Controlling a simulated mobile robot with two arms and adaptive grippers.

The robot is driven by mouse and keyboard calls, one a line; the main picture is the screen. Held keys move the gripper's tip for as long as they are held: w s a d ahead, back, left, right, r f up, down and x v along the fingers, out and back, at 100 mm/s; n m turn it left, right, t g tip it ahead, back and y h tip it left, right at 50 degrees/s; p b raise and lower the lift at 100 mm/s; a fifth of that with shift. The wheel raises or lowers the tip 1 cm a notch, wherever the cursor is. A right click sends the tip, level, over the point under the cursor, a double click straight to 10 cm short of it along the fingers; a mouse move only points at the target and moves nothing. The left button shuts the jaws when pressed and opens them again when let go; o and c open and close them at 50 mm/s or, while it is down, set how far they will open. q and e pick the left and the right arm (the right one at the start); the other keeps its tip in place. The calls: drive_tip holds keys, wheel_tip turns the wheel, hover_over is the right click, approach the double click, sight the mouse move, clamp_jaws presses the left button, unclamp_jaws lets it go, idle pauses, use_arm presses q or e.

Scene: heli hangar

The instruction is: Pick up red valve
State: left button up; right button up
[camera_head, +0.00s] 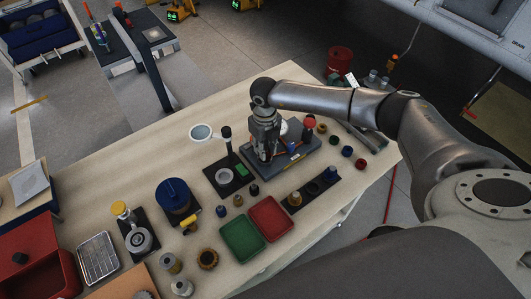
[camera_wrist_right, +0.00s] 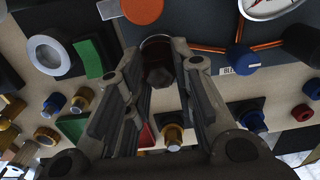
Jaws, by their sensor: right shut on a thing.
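My right gripper (camera_head: 265,148) is over the grey test panel (camera_head: 305,158) on the workbench, pointing down. In the right wrist view its two fingers (camera_wrist_right: 160,70) close around a dark reddish-brown round part (camera_wrist_right: 158,62); shadow hides its details, so I cannot tell for sure that it is the red valve. A red knob (camera_head: 309,122) stands at the panel's right rear. A small red ring (camera_head: 360,163) lies on the bench to the right; a red ring (camera_wrist_right: 302,112) also shows in the right wrist view. My left gripper is not in view.
The workbench (camera_head: 130,170) holds a green tray (camera_head: 242,238), a red tray (camera_head: 271,219), a black block with knobs (camera_head: 312,190), a magnifier (camera_head: 201,132) and a blue-topped can (camera_head: 174,196). Bare bench lies at the back left. A red canister (camera_head: 339,62) stands behind.

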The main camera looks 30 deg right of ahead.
drive_tip(key=shift+r+p, duration=1.65)
drive_tip(key=shift+r, duration=1.05)
